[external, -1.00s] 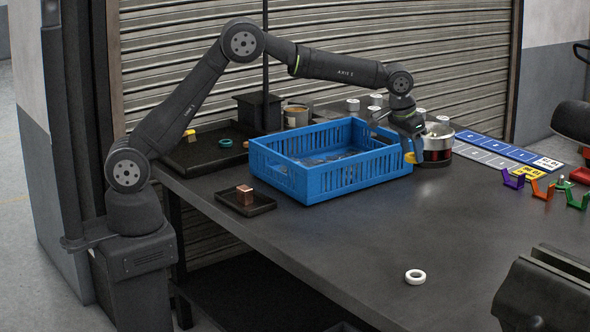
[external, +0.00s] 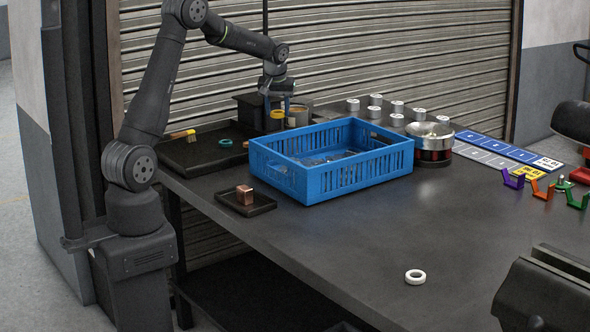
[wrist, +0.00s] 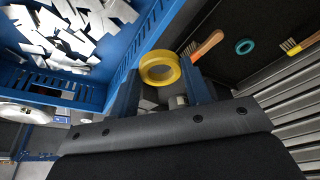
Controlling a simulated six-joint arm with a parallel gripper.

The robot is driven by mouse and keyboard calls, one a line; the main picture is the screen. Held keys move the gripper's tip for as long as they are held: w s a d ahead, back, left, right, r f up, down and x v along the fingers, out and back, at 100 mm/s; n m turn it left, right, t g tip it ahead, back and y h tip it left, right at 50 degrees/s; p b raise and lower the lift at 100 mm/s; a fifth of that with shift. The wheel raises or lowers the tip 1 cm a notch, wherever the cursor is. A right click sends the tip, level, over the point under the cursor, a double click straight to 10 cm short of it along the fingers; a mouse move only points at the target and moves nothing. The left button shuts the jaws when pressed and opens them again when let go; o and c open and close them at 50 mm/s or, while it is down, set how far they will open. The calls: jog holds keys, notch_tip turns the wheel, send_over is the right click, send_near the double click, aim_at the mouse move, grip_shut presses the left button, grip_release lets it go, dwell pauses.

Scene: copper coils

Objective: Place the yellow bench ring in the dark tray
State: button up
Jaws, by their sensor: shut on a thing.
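My gripper (external: 277,106) is shut on the yellow ring (wrist: 146,74), which sits between the two blue fingers in the wrist view. In the external view the yellow ring (external: 277,114) hangs low at the fingertips, behind the blue crate's far left corner. The large dark tray (external: 178,161) lies to the left of the gripper at the back left of the bench. It holds a teal ring (external: 226,143) and a brush with a yellow end (external: 190,132). It also shows at the upper right of the wrist view (wrist: 226,20).
The blue crate (external: 345,178) with pale scraps stands right in front of the gripper. A small black tray (external: 263,206) holds a copper block (external: 244,195).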

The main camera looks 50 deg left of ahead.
jog(key=s+a+n+g, duration=0.1)
jog(key=s+a+n, duration=0.3)
jog(key=s+a, duration=1)
send_over(198, 153)
jog(key=d, duration=0.1)
jog(key=shift+y, duration=0.4)
jog(key=f, duration=1.2)
jog(key=shift+s+d+f, duration=0.15)
jog(key=shift+s+f, duration=0.05)
jog(key=shift+s, duration=0.05)
jog(key=shift+f, duration=2.05)
jog(key=shift+f, duration=0.2)
jog(key=o, duration=1)
jog(key=shift+o, duration=0.2)
jog(key=shift+r, duration=0.1)
